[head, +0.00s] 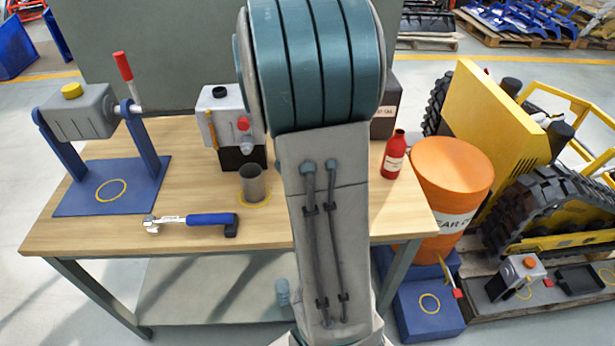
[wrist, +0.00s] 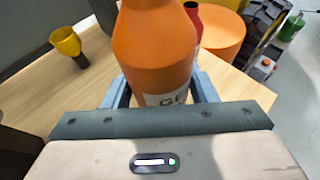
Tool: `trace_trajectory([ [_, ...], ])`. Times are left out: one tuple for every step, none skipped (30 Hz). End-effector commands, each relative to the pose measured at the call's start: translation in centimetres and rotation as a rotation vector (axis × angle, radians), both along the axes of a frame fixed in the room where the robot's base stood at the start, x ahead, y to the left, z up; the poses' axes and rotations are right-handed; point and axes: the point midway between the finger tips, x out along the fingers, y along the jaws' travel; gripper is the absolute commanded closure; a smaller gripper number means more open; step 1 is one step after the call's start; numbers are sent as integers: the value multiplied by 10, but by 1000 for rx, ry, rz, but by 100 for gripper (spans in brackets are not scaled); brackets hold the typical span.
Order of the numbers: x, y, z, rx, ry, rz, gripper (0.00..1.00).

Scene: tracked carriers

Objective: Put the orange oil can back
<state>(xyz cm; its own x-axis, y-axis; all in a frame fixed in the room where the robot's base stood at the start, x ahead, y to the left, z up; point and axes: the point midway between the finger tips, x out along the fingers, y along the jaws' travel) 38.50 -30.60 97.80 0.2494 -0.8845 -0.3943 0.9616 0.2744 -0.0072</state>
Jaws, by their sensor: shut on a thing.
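My gripper (wrist: 161,90) is shut on the orange oil can (wrist: 155,48), with one blue-grey finger on each side of it in the wrist view. The can has a pale label, partly readable as "GE", low on its body. Its top runs out of the picture and its base is hidden behind the gripper body. Wood tabletop shows around it; I cannot tell whether the can touches it. In the head view my arm hides the gripper and the held can.
A red bottle (head: 395,155) stands on the workbench (head: 120,236) near its right edge. A large orange drum (head: 452,168) stands beyond that edge. A blue-handled tool (head: 195,220), a grey cylinder with a yellow ring (head: 252,184) and a blue stand (head: 75,190) occupy the left side.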

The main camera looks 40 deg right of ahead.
Motion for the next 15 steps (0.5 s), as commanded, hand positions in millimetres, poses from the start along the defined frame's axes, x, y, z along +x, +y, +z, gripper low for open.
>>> trace_trajectory([
  [-7,-6,-4,2,-3,-26,79],
  [-9,-8,-4,3,-3,-35,79],
  [-10,-9,-6,3,-1,-44,79],
  [-9,-10,-7,4,0,-48,79],
  [-7,-10,-8,5,1,-50,79],
  [-2,-9,-11,4,2,-50,79],
  [2,-8,-13,4,2,-48,79],
  [7,-7,-16,4,2,-48,79],
  [14,-6,-20,4,3,-46,79],
  [19,-5,-22,3,3,-46,79],
  [24,-4,-25,3,3,-46,79],
  [30,-2,-29,3,2,-46,79],
  [35,-1,-32,3,2,-45,79],
  [40,0,-35,3,3,-44,79],
  [47,1,-39,2,2,-43,79],
])
